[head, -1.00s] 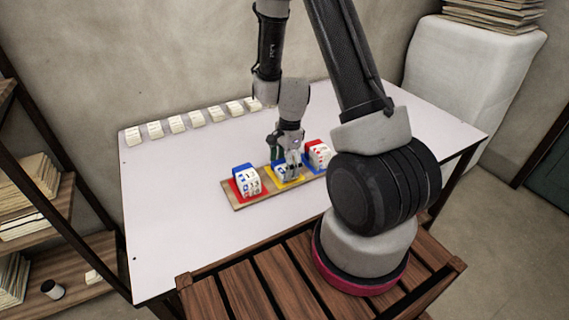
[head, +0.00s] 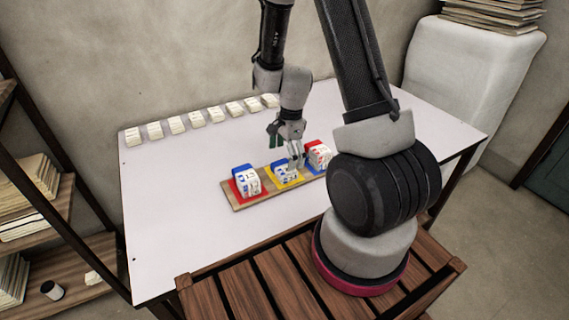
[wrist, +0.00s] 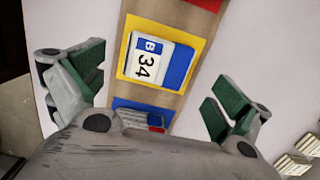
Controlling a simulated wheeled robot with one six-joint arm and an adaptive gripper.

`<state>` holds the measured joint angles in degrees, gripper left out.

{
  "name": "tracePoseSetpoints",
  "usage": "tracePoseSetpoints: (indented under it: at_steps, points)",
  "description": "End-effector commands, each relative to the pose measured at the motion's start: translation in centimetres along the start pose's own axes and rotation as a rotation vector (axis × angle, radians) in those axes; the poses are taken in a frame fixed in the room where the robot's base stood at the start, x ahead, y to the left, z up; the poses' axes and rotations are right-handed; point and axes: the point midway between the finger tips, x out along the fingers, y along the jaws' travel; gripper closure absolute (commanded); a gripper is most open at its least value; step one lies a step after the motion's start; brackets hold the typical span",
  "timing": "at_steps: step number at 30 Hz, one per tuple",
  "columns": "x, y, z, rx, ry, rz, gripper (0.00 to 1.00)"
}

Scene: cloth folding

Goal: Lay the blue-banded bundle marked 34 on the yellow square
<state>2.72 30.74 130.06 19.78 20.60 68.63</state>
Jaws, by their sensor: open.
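The blue-banded bundle (head: 284,173) lies on the yellow square (head: 295,181) in the middle of the wooden board. In the wrist view the bundle (wrist: 152,62) shows "B" and "34" on its white face, with its blue part at one side. The yellow square (wrist: 125,66) shows as a border around it. My gripper (head: 293,150) is just above and behind the bundle in the head view. In the wrist view its green-padded fingers (wrist: 155,85) are wide apart and empty, with nothing between them touching the bundle.
The board (head: 269,195) also has a red square (head: 236,192) with a blue-and-white bundle (head: 246,180), and a blue square (head: 311,166) with a red-banded bundle (head: 318,153). Several pale bundles (head: 196,119) line the table's back edge. The front of the table (head: 180,235) is clear.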

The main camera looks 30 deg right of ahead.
Motion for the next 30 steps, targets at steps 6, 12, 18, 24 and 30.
tracePoseSetpoints:
  at_steps: [6, 12, 18, 24, 30]
  points:
    - [-5.1, -0.1, 0.0, 0.0, 0.0, -0.006, 0.0]
    - [-7.9, 0.0, 0.0, 0.001, -0.001, -0.002, 0.0]
    - [-11.5, 0.6, 0.5, -0.116, 0.007, -0.032, 0.0]
    - [-20.4, 4.5, 1.9, -0.568, 0.068, -0.128, 0.0]
    - [-27.4, 11.2, 2.7, -1.073, 0.198, -0.196, 0.0]
